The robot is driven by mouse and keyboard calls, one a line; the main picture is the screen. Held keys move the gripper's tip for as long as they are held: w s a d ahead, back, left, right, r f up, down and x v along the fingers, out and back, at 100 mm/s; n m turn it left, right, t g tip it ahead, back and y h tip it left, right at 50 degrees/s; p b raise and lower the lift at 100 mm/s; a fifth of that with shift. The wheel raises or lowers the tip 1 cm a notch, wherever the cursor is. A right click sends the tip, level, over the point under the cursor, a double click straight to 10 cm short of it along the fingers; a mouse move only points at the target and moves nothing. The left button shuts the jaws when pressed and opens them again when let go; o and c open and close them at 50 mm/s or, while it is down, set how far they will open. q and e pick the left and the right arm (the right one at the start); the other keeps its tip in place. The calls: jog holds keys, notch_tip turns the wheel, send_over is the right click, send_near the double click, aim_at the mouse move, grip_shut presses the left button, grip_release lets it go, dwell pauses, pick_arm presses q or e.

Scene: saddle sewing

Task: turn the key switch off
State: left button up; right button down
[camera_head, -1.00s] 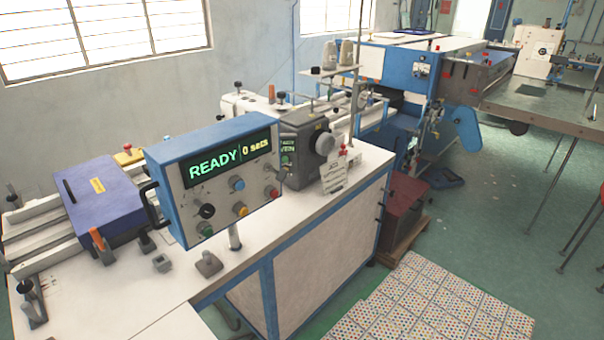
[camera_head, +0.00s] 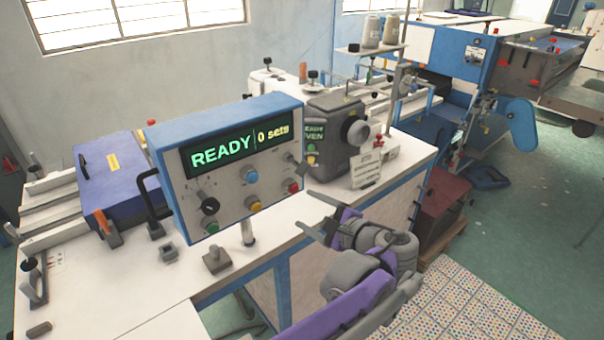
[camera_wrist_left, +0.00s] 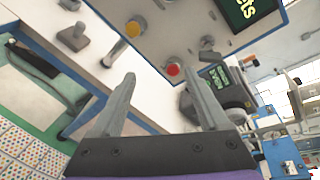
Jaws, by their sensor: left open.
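The blue-framed control panel (camera_head: 225,165) stands on a post over the white bench, its display reading READY and 0 sets. A small grey switch (camera_head: 293,160) sticks out at the panel's right side above the red button (camera_head: 293,187). It looks like the key switch, but its turn position is too small to tell. A grey switch shape (camera_wrist_left: 208,50) also shows near the red button in the left wrist view. My left gripper (camera_head: 308,212) is open and empty, just right of and below the panel, its fingers toward the panel, apart from it. My right gripper is not in view.
The panel also has a yellow button (camera_head: 255,205), a blue button (camera_head: 251,175) and a black knob (camera_head: 210,206). A grey machine head (camera_head: 335,140) stands close behind on the right. A white bench (camera_head: 130,290) lies below; patterned tiles (camera_head: 470,310) cover the floor at right.

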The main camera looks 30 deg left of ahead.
aim_at(306, 171)
pick_arm(q)
jog(key=w+d+r+m+t+y, duration=0.1)
jog(key=w+d+r+y, duration=0.2)
jog(key=w+r, duration=0.1)
jog(key=shift+m, duration=0.3)
jog(key=x, duration=1)
jog(key=shift+w+a+r, duration=0.1)
jog(key=shift+w+a, duration=0.15)
jog(key=shift+c, duration=0.3)
grip_shut()
